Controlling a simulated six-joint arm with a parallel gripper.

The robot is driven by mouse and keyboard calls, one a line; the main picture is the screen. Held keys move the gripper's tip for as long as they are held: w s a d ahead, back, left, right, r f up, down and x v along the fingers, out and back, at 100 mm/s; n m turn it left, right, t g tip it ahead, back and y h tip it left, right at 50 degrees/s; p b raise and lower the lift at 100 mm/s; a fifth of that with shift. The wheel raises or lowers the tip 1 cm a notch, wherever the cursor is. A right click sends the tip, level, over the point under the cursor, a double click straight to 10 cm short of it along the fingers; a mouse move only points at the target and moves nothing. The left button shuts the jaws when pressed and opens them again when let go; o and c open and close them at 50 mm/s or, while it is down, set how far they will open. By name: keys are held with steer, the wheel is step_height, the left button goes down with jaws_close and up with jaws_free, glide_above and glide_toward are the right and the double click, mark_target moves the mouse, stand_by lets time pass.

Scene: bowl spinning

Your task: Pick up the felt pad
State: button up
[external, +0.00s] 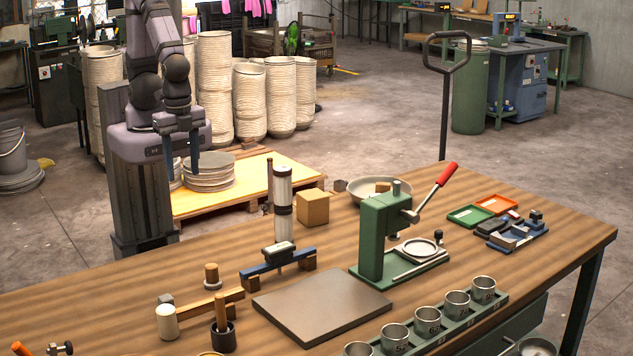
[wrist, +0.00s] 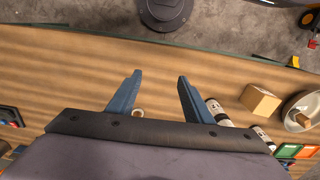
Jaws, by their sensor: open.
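I cannot tell for sure which thing is the felt pad. A flat grey-brown slab (external: 322,304) lies at the middle front of the table, and a small tan block (external: 383,187) sits in a shallow metal bowl (external: 357,191) at the back. My gripper (external: 182,160) hangs high at the left, beyond the table's back edge in the external view. In the wrist view my gripper (wrist: 159,76) points its two blue fingers apart with nothing between their tips. The bowl (wrist: 298,112) and its block (wrist: 303,120) show at the right there.
A green lever press (external: 385,235) with a red handle stands right of the slab. A tall white-and-black cylinder tool (external: 283,215) and a tan cube (external: 312,207) stand behind. Several numbered metal cups (external: 427,320) line the front. Orange (external: 496,204) and green (external: 468,215) trays lie right.

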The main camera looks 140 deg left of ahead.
mark_target(214, 266)
steer(key=shift+f, duration=0.1)
step_height(214, 266, down, 10)
steer(key=s+d+g+b, duration=0.1)
steer(key=s+g+b, duration=0.1)
steer(key=b, duration=0.4)
steer(key=shift+m, duration=0.4)
steer(key=w+f+b, duration=0.1)
steer(key=w, duration=0.1)
steer(key=w+f+b, duration=0.1)
steer(key=w+f, duration=0.1)
steer(key=w+d+f+b, duration=0.1)
steer(key=b, duration=0.1)
steer(key=shift+w+f, duration=0.4)
steer(key=shift+t, duration=0.5)
steer(key=w, duration=0.3)
steer(key=w+d+f+b, duration=0.1)
steer(key=w, duration=0.3)
steer(key=w+f+b, duration=0.1)
steer(key=w, duration=0.3)
steer(key=shift+w+d, duration=0.25)
steer(key=shift+d, duration=0.15)
steer(key=shift+n+t, duration=0.7)
steer(key=w+r, duration=0.2)
steer(key=w, duration=0.1)
steer(key=w+r, duration=0.2)
steer(key=w+d+r, duration=0.1)
steer(key=w+r, duration=0.2)
steer(key=shift+w, duration=0.3)
steer(key=shift+s+a, duration=0.1)
steer(key=shift+s, duration=0.3)
